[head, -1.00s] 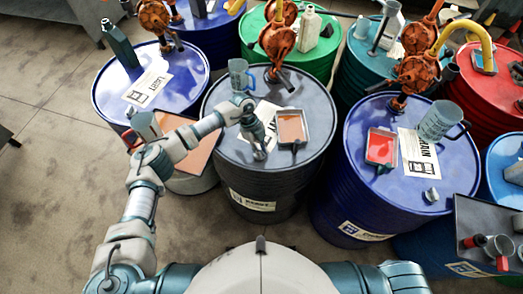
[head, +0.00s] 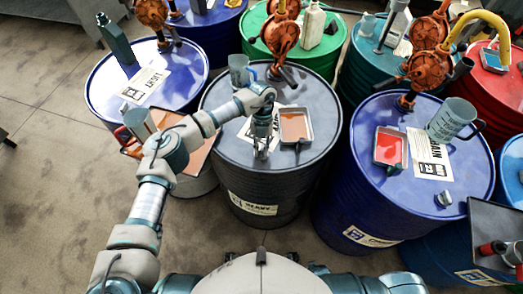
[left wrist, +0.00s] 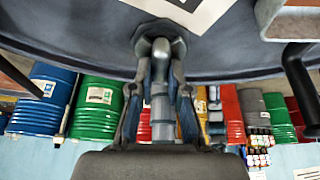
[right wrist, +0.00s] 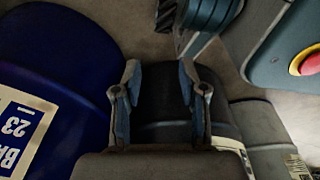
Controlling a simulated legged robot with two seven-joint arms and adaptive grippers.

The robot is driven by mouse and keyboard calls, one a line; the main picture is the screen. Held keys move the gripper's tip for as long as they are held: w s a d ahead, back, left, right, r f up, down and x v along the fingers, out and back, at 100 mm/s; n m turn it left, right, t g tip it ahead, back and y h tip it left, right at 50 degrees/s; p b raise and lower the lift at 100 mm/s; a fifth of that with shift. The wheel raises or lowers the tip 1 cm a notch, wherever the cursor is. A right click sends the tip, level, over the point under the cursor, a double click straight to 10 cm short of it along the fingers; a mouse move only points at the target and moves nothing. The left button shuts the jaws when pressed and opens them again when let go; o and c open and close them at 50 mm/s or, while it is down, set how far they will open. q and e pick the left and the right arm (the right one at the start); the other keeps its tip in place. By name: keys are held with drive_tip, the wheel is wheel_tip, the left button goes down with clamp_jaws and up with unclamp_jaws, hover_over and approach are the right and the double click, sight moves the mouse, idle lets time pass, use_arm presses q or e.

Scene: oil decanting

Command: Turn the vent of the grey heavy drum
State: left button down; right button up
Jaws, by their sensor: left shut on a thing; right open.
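The grey heavy drum (head: 230,172) stands upright in the middle of the head view, with a "HEAVY" label on its side. My left gripper (head: 262,152) points down at the near part of its lid. In the left wrist view, my left gripper (left wrist: 160,75) is shut on the vent (left wrist: 160,48), a small grey fitting on the drum lid. The fingers partly hide the vent. My right gripper (right wrist: 158,70) is open and empty in the right wrist view, with its fingers apart.
On the grey lid are a tray with orange liquid (head: 294,123), a jug (head: 238,70) and a partly hidden paper label. An orange pump (head: 279,38) rises behind. A blue drum (head: 365,165) stands close on the right, another blue drum (head: 110,85) at upper left.

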use_arm(q)
drive_tip(key=shift+w+m+b, duration=0.15)
drive_tip(key=shift+m+b, duration=0.15)
drive_tip(key=shift+m, duration=0.4)
use_arm(e)
drive_tip(key=shift+w+a+r, duration=0.15)
drive_tip(key=shift+w+r, duration=0.6)
drive_tip(key=shift+w, duration=0.2)
use_arm(q)
drive_tip(key=c, duration=1.2)
unclamp_jaws()
drive_tip(key=shift+o, duration=0.4)
drive_tip(key=shift+w+f, duration=0.1)
use_arm(e)
drive_tip(key=shift+w, duration=0.2)
use_arm(q)
drive_tip(key=shift+w+d+r, duration=0.1)
drive_tip(key=shift+r, duration=0.35)
drive_tip(key=v, duration=1.1)
drive_tip(key=shift+d, duration=0.25)
use_arm(e)
drive_tip(key=shift+s, duration=0.15)
